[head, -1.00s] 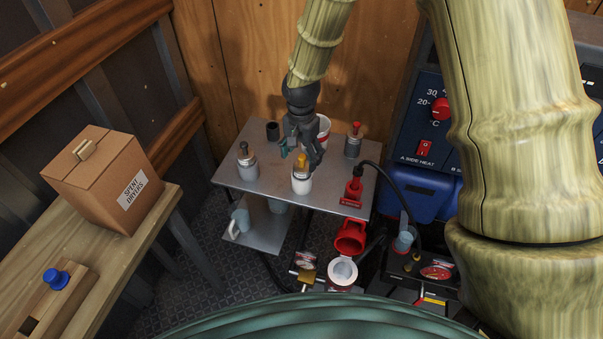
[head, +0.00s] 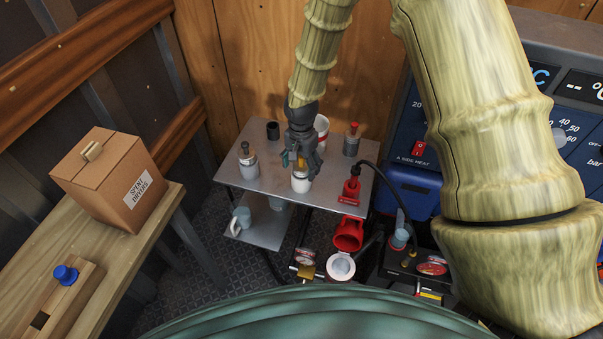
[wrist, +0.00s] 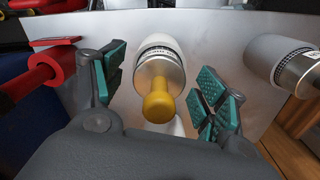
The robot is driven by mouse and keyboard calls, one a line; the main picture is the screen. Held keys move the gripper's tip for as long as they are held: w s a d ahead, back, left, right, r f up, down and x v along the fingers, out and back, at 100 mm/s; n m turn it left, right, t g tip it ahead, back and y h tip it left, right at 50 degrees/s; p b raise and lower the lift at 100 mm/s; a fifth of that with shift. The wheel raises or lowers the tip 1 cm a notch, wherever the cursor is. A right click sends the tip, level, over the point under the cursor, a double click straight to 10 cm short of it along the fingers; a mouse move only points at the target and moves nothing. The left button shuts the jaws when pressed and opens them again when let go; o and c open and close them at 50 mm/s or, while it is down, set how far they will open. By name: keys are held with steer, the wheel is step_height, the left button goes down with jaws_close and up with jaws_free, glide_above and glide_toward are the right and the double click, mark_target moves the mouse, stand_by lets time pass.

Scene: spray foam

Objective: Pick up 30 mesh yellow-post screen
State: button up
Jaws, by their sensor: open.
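The yellow-post screen (wrist: 160,78) is a white cylinder with a metal band and a yellow knob-ended post, standing upright on the grey metal table. In the wrist view its post lies between my gripper's (wrist: 160,98) two teal-padded fingers, with gaps on both sides. In the head view the screen (head: 300,184) is partly covered by my gripper (head: 303,168), which reaches down over it from behind. My gripper is open and holds nothing. The mesh number cannot be read.
On the metal table (head: 225,172) stand a dark-post screen (head: 249,163), a red-post screen (head: 351,142), a black cup (head: 273,130) and a white-and-red container (head: 322,126). A red tool (head: 351,187) is at the right front. A carton (head: 110,180) sits on the left bench.

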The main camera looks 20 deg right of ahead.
steer(key=c, duration=1.1)
steer(key=shift+r, duration=0.2)
